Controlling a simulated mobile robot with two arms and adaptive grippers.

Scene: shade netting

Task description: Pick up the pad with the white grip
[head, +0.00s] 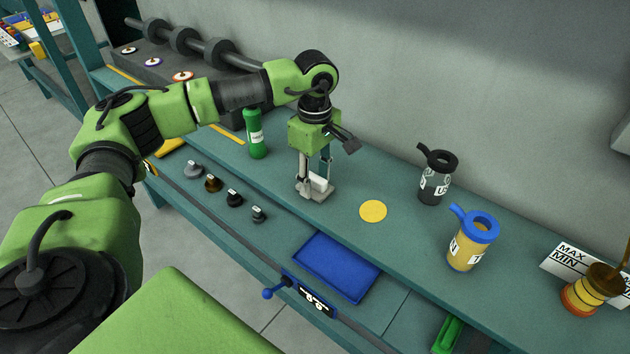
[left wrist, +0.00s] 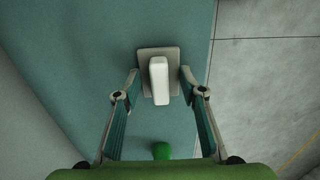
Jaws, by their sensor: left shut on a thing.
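The pad with the white grip (head: 319,183) is at my left gripper (head: 315,187), over the teal bench near its front edge. In the left wrist view the pad is a grey square plate with a white upright block, the white grip (left wrist: 159,80), on it. The fingertips of my left gripper (left wrist: 160,82) are on either side of the grip, shut on the pad. I cannot tell whether the plate still touches the bench. My right gripper is not in view.
A yellow disc (head: 373,211) lies right of the pad. A green bottle (head: 256,134) stands to the left, and several small knobs (head: 213,183) line the front edge. A black-lidded jar (head: 436,178) and a blue-lidded jar (head: 470,243) stand to the right. A blue tray (head: 336,266) is below.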

